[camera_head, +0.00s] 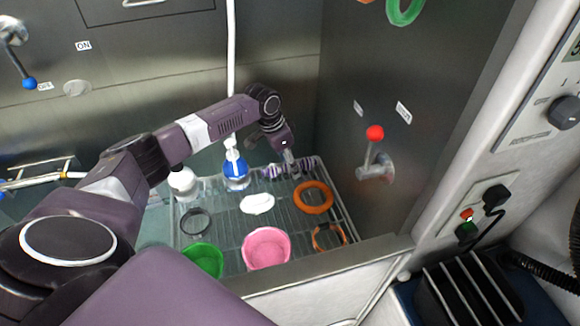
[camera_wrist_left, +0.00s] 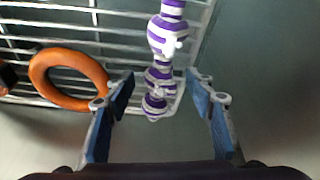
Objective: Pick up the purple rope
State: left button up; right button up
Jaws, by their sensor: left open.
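The purple rope (camera_wrist_left: 167,38) is a knotted toy with purple and white stripes. In the head view the rope (camera_head: 272,172) lies along the back right of the wire rack, partly covered by my gripper. My left gripper (camera_head: 291,165) reaches down over its right end. In the left wrist view my left gripper (camera_wrist_left: 165,92) is open, with the rope's near end between its two blue-padded fingers. I see no finger touching the rope. My right gripper is in neither view.
An orange ring (camera_head: 313,197) lies just in front of the rope on the wire rack (camera_head: 228,257). A pink bowl (camera_head: 266,248) and green bowl (camera_head: 203,260) are nearer. A red-knobbed lever (camera_head: 375,133) sticks out of the right wall.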

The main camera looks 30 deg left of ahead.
pick_arm(q)
jog(key=c, duration=1.2)
jog(key=shift+c, duration=0.5)
jog(key=shift+r, duration=0.15)
